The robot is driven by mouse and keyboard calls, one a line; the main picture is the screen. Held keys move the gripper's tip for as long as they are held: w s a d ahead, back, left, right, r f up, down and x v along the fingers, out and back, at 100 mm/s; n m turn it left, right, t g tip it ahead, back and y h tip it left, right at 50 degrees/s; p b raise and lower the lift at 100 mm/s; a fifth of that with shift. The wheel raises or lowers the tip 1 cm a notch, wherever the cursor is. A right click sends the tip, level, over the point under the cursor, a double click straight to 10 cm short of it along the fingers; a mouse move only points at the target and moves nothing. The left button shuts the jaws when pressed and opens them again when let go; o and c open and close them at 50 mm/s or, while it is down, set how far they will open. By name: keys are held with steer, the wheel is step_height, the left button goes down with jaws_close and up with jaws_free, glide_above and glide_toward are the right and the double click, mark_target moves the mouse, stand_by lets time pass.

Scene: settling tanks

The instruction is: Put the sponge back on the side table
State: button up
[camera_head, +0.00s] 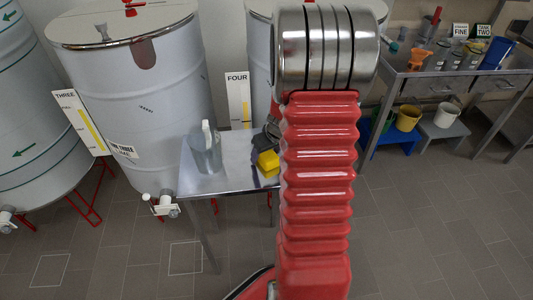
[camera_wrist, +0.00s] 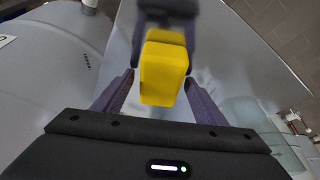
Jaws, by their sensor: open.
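The yellow sponge (camera_head: 267,161) is at the right end of the steel side table (camera_head: 231,153), beside my red arm. In the wrist view, the sponge (camera_wrist: 163,75) stands between the two fingers of my gripper (camera_wrist: 160,80). The fingers are open, with a narrow gap showing on each side of it. The sponge appears to rest on the shiny tabletop (camera_wrist: 225,50), where a yellow and dark reflection shows beyond it. In the head view my arm hides most of the gripper and the table's right end.
Large tanks (camera_head: 145,95) stand close behind and to the left. A workbench (camera_head: 455,75) with funnels and jars is at the right. The floor at the lower right is clear.

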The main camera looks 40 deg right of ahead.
steer(key=v, duration=1.2)
stand_by(0.7)
steer(key=s+a+r+n, duration=0.1)
steer(key=a+r, duration=0.4)
steer(key=a, duration=0.4)
steer(key=a+r+n, duration=0.1)
steer(key=a+r, duration=0.3)
steer(key=a, duration=0.4)
steer(key=s+a+r+t+y, duration=0.1)
steer(key=s+a+r, duration=0.3)
steer(key=s+a, duration=0.6)
steer(key=a, duration=0.3)
steer(key=shift+s+a+r, duration=0.15)
steer(key=shift+s+a, duration=0.1)
steer(key=shift+s, duration=0.15)
